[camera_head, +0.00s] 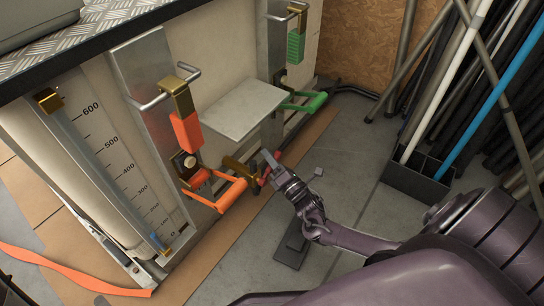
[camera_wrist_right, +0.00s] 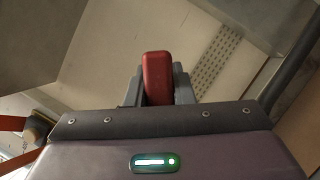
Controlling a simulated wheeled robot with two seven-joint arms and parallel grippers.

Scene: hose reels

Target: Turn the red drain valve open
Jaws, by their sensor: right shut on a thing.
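The red drain valve handle (camera_head: 263,179) sits low on the tank's front in the head view, beside a brass valve body (camera_head: 238,168). It is mostly hidden there by my right gripper (camera_head: 269,168). In the right wrist view the red handle (camera_wrist_right: 157,78) stands between the two grey fingers of my right gripper (camera_wrist_right: 157,88), which is shut on it. How far the valve is turned cannot be told. My left gripper is not in view.
An orange lever handle (camera_head: 230,194) is close by on the left, and a green one (camera_head: 304,102) lies further back. A grey shelf plate (camera_head: 243,108) juts out above the valve. A holder of upright poles (camera_head: 416,184) stands on the right.

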